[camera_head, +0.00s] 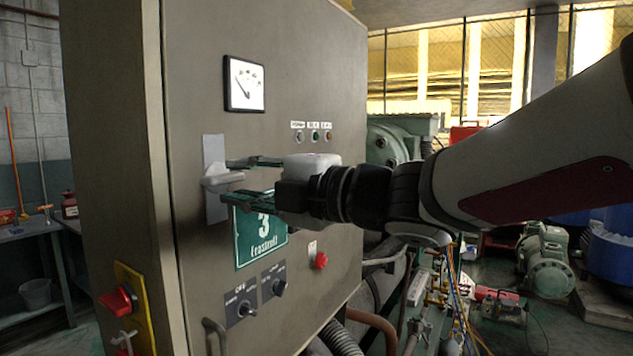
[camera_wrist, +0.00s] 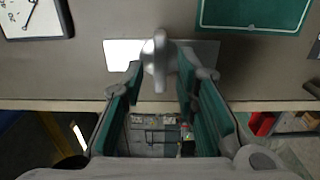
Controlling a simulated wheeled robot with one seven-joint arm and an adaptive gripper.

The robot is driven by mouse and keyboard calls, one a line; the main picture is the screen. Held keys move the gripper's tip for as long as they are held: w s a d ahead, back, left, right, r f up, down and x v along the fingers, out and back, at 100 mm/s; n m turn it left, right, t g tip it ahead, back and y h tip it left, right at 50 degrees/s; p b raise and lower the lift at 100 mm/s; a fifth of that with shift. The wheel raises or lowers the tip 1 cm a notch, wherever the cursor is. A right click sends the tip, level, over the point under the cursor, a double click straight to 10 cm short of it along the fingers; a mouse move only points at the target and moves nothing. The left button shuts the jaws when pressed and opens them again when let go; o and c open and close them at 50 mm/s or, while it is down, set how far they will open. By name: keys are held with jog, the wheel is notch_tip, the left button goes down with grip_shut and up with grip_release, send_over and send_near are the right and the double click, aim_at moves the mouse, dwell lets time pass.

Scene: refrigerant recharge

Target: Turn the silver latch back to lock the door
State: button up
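The silver latch (camera_head: 222,179) sits on a pale upright plate (camera_head: 214,148) near the left edge of the grey cabinet door (camera_head: 300,60). Its handle lies crosswise to the plate, roughly level in the head view. The latch handle (camera_wrist: 158,65) also shows in the wrist view. My gripper (camera_head: 240,179) is open, with one green-padded finger above the handle and one below. In the wrist view my gripper (camera_wrist: 160,80) has the handle between its fingertips, with a gap visible on at least the left side. The door looks shut against the cabinet.
A red switch (camera_head: 118,301) is on the cabinet's left side. Machinery and cables stand at the right.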

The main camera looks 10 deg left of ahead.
jog(key=shift+w+a, duration=0.2)
jog(key=shift+a, duration=0.35)
grip_shut()
